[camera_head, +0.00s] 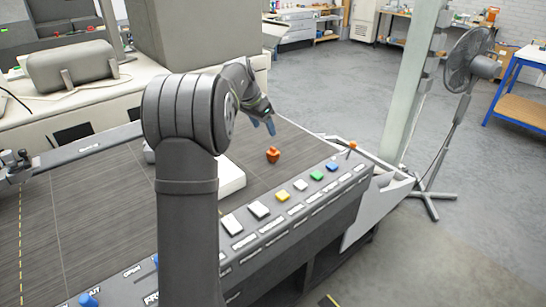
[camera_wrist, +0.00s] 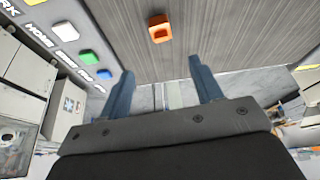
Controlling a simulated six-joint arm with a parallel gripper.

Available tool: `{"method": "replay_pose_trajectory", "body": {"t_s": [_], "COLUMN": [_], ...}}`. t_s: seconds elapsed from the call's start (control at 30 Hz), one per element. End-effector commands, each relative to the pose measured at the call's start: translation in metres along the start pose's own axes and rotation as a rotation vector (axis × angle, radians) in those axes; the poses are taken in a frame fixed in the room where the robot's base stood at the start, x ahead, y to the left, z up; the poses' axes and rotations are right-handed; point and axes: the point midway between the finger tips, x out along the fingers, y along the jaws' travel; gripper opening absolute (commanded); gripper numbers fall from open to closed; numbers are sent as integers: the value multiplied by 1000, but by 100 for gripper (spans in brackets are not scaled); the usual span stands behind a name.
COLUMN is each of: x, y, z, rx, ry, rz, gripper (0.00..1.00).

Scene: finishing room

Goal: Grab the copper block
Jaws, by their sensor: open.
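The copper block (camera_head: 273,156) is a small orange-brown piece with a narrower top. It stands upright on the dark grey work surface (camera_head: 262,185), near the row of coloured buttons. In the wrist view the copper block (camera_wrist: 160,28) is at the top middle, beyond the fingertips and apart from them. My gripper (camera_head: 270,126) is above the surface, just above and behind the block in the head view. Its two blue fingers show spread apart and empty in the wrist view (camera_wrist: 158,68).
A white box (camera_head: 232,178) lies on the surface left of the block, partly hidden by my arm. The surface around the block is clear. A fan (camera_head: 468,65) stands on the floor at right.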

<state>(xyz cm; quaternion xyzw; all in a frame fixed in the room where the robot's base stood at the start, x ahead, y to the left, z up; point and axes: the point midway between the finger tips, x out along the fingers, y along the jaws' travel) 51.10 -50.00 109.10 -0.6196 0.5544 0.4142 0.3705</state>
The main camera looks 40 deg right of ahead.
Motion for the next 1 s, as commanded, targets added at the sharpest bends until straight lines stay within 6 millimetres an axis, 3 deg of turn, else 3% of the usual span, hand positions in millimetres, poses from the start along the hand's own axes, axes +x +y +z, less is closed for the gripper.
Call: {"method": "replay_pose_trajectory", "body": {"t_s": [0.3,0.43,0.67,1.0], "x": [70,86,98,142], "y": [0,0,0,-3], "z": [1,0,1,6], "rx": [-1,-1,-2,-2], "ry": [-2,-1,0,-1], "rz": [1,0,0,0], "gripper": [59,59,59,59]}}
